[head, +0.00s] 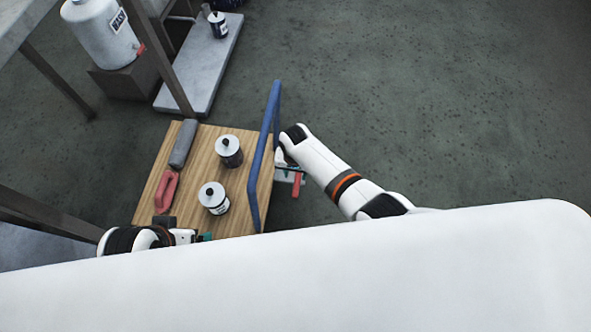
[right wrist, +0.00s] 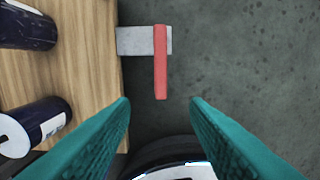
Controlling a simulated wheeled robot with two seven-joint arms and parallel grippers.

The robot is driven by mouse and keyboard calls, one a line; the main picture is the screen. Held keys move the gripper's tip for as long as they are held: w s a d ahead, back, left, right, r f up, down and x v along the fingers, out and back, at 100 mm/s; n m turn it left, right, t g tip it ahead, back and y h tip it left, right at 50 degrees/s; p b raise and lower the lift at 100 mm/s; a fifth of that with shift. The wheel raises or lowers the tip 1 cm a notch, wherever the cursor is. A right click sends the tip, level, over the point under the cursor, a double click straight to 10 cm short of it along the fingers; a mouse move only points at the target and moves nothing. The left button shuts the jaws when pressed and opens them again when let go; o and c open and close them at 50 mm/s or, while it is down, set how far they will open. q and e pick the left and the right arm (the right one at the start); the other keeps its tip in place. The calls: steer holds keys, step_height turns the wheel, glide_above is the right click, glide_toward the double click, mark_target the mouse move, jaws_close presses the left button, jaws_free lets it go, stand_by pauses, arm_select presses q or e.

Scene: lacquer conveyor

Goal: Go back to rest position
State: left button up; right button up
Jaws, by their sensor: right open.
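My right gripper (right wrist: 160,103) is open, its two teal fingers wide apart with nothing between them in the right wrist view.
Floor at right is clear.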

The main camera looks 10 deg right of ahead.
stand_by(0.6)
